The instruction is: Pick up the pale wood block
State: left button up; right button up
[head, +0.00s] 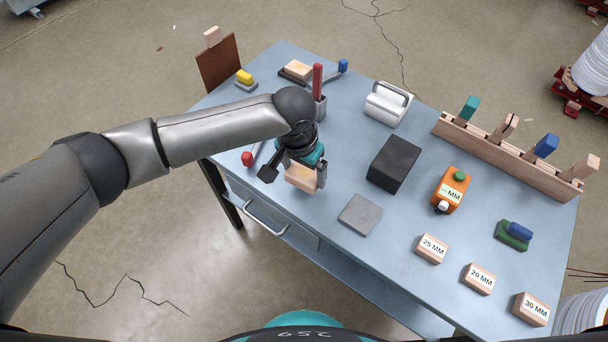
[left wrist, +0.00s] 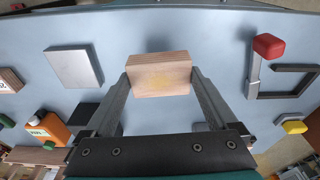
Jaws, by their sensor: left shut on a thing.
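The pale wood block (head: 302,178) is between the fingers of my left gripper (head: 298,182), near the table's front left edge. In the left wrist view the block (left wrist: 160,76) sits across the fingertips, with a finger at each end. The left gripper is shut on it. A shadow behind the block shows on the table in that view; the exact gap to the table is hard to tell. My right gripper is not in view.
On the blue-grey table (head: 335,140) a flat grey plate (head: 360,215) and a black block (head: 394,163) lie right of the gripper. An orange bottle (head: 450,190), labelled wood blocks (head: 432,249) and a peg rack (head: 510,155) stand farther right. A red-ended tool (head: 247,158) lies left.

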aim_at(304, 174)
pick_arm(q)
notch_tip(304, 174, up, 16)
jog(key=p, duration=0.4)
jog(key=s+a+r+n, duration=0.3)
jog(key=a+r, duration=0.1)
jog(key=a, duration=0.3)
jog(key=s+a+r+n+y, duration=0.1)
jog(key=s+a+r+n, duration=0.2)
jog(key=a, duration=0.5)
jog(key=shift+s+r, duration=0.4)
jog(key=shift+r, duration=0.25)
